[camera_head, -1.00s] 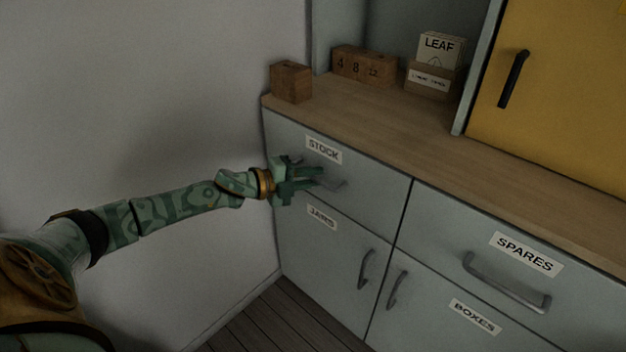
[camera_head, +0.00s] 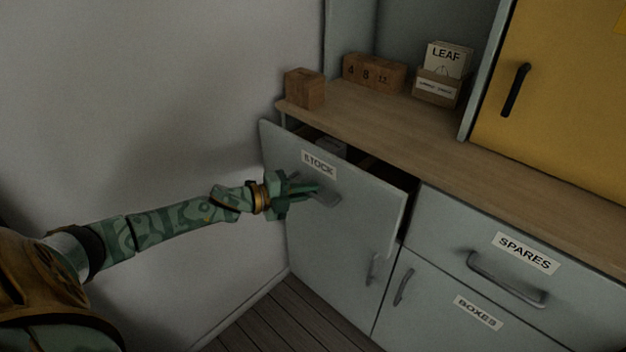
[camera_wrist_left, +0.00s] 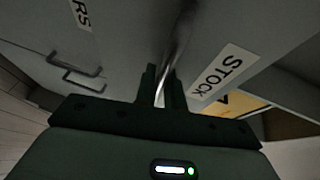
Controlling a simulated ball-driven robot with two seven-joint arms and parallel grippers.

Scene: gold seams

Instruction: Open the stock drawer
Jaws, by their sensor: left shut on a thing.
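The stock drawer (camera_head: 365,190) has a grey front with a STOCK label and is pulled partly out of the cabinet. A dark gap shows above its front, with a pale object (camera_head: 332,147) inside. My left gripper (camera_head: 318,191) is shut on the drawer's metal handle (camera_head: 331,199). In the left wrist view, the two fingers (camera_wrist_left: 162,88) close around the handle (camera_wrist_left: 176,50), beside the STOCK label (camera_wrist_left: 223,73). The fingers hide part of the handle. My right gripper is not in view.
The SPARES drawer (camera_head: 450,230) and BOXES door (camera_head: 430,300) are shut. A wall (camera_head: 150,90) is close on the left.

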